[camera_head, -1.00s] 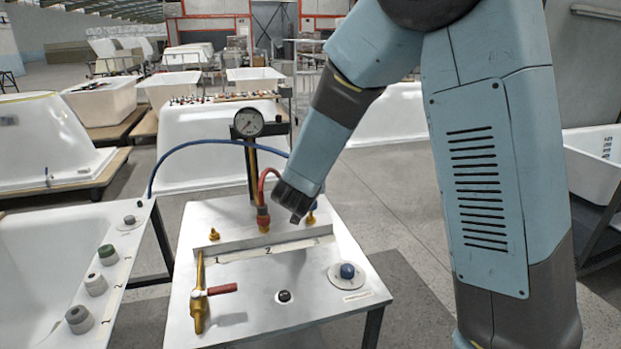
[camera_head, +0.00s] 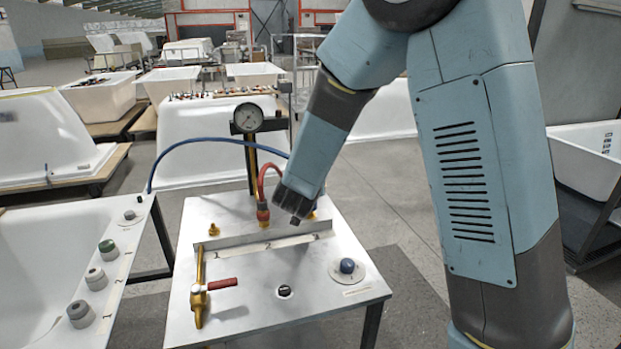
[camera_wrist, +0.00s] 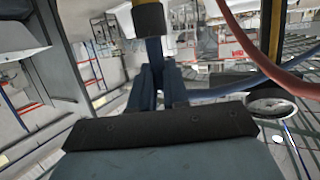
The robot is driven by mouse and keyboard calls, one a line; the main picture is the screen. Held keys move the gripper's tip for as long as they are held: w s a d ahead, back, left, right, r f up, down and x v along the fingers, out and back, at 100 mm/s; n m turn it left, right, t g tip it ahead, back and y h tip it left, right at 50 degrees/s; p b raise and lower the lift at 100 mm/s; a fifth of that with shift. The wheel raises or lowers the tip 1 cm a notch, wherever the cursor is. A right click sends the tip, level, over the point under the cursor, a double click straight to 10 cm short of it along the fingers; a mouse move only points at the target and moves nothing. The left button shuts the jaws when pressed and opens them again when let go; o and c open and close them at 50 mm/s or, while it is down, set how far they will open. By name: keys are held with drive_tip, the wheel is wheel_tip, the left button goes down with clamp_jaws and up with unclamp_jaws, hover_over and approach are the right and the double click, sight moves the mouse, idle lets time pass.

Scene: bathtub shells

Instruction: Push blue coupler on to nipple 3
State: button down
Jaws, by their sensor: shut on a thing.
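My gripper (camera_head: 296,206) is over the back right part of the white bench (camera_head: 240,322). In the wrist view its dark jaws (camera_wrist: 156,82) are shut on the blue coupler (camera_wrist: 154,48), with a dark, gold-banded piece (camera_wrist: 149,18) just beyond it. The blue hose (camera_head: 200,143) arcs from the left, behind the gauge post, towards the gripper.
A red coupler (camera_head: 263,213) on a red hose stands close left of my gripper, and a bare brass nipple (camera_head: 214,229) is further left. The pressure gauge (camera_head: 248,117) is behind. A red-handled brass valve (camera_head: 200,292) and blue knob (camera_head: 347,266) are at the front.

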drive_tip(key=shift+f, duration=0.35)
drive_tip(key=c, duration=1)
unclamp_jaws()
drive_tip(key=shift+c, duration=0.2)
drive_tip(key=shift+s, duration=0.1)
drive_tip(key=v, duration=1.3)
drive_tip(key=shift+s, duration=0.25)
